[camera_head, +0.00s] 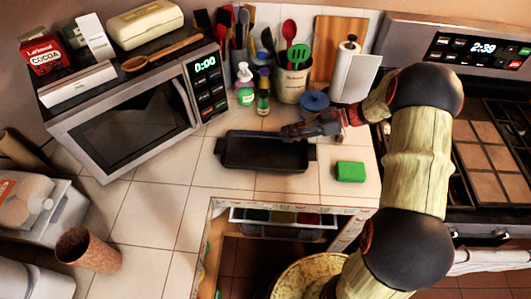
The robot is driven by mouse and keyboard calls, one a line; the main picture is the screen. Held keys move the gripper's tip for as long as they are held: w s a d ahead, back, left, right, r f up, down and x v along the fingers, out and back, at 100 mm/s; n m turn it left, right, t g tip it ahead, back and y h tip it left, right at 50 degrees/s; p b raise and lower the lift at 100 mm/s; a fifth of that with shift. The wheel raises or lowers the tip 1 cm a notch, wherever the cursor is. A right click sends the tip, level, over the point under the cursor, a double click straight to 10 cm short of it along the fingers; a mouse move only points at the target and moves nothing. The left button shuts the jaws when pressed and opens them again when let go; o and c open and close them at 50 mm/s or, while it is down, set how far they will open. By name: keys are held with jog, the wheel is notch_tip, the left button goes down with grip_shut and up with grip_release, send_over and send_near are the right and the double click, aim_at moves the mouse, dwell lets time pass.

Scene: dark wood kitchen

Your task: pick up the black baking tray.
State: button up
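The black baking tray (258,153) lies flat on the tiled counter in front of the utensils. It is a dark rectangle with raised rims and a small handle at each short end. My gripper (288,133) reaches in from the right, with its fingers over the tray's back right part, at the back rim. The fingers are small and dark against the tray, so I cannot tell whether they touch it or are open or shut. The gripper hides part of the back rim.
A green sponge (350,171) lies right of the tray. A soap bottle (245,85), a utensil crock (293,81) and a blue-lidded pot (314,101) stand behind it. A microwave (130,125) is at left, a stove (490,150) at right. An open drawer (282,228) lies below the counter.

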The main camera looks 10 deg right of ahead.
jog(key=shift+c, duration=0.5)
jog(key=c, duration=0.4)
grip_shut()
